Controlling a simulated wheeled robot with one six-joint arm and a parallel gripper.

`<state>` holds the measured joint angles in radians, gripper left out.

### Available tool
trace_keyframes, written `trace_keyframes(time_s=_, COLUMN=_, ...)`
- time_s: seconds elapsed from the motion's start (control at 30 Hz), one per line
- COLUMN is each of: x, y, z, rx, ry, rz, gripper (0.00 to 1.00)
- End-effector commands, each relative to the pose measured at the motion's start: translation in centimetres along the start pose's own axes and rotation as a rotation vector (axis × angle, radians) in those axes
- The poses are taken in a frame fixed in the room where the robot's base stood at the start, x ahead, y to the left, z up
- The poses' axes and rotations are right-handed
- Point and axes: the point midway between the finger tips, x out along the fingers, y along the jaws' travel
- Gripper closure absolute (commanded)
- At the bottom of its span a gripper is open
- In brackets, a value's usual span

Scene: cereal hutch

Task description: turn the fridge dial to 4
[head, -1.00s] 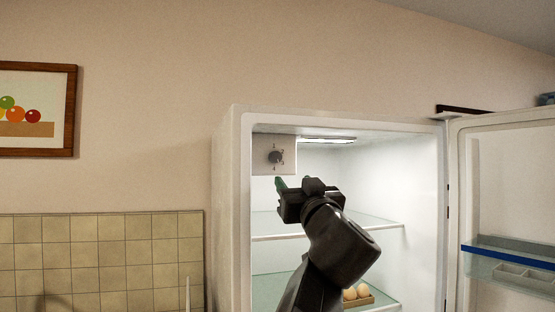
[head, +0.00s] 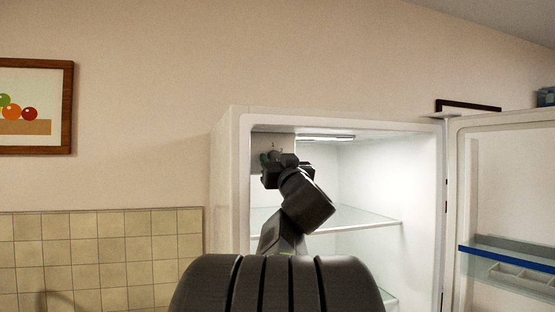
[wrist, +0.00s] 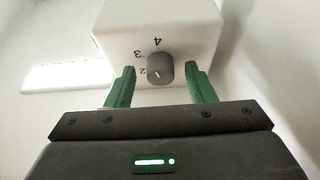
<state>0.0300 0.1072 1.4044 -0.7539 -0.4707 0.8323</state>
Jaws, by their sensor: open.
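The fridge dial is a dark grey round knob (wrist: 160,69) on a white box (wrist: 190,30) in the fridge's upper left corner. In the wrist view the numbers 2, 3 and 4 show around it, upside down or tilted, and a light pointer line on the knob appears near the 2 side; its exact setting is hard to tell. My gripper (wrist: 161,84) is open, its green fingers on either side of the dial with a gap on each side. In the head view my gripper (head: 277,161) hides the dial; part of the box (head: 262,142) shows.
The white fridge (head: 230,190) stands open, its door (head: 505,150) swung to the right. A lit lamp (head: 328,138) is on the fridge ceiling. The fridge's upper right interior is clear.

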Motion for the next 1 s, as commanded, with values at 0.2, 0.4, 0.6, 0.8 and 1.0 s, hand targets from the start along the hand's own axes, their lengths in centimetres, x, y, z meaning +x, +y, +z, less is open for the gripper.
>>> trace_keyframes(time_s=0.2, x=0.20, y=-0.01, z=0.02, rx=0.000, ry=0.000, rz=0.000, gripper=0.51)
trace_keyframes(time_s=0.4, x=0.18, y=0.00, z=0.01, rx=0.000, ry=0.000, rz=0.000, gripper=0.74)
trace_keyframes(time_s=0.6, x=0.17, y=-0.01, z=0.01, rx=0.002, ry=0.000, rz=0.001, gripper=0.95)
trace_keyframes(time_s=0.8, x=0.20, y=-0.25, z=-0.11, rx=0.096, ry=0.003, rz=0.036, gripper=0.95)
trace_keyframes(time_s=1.0, x=0.17, y=-0.34, z=-0.03, rx=0.216, ry=0.004, rz=0.087, gripper=0.95)
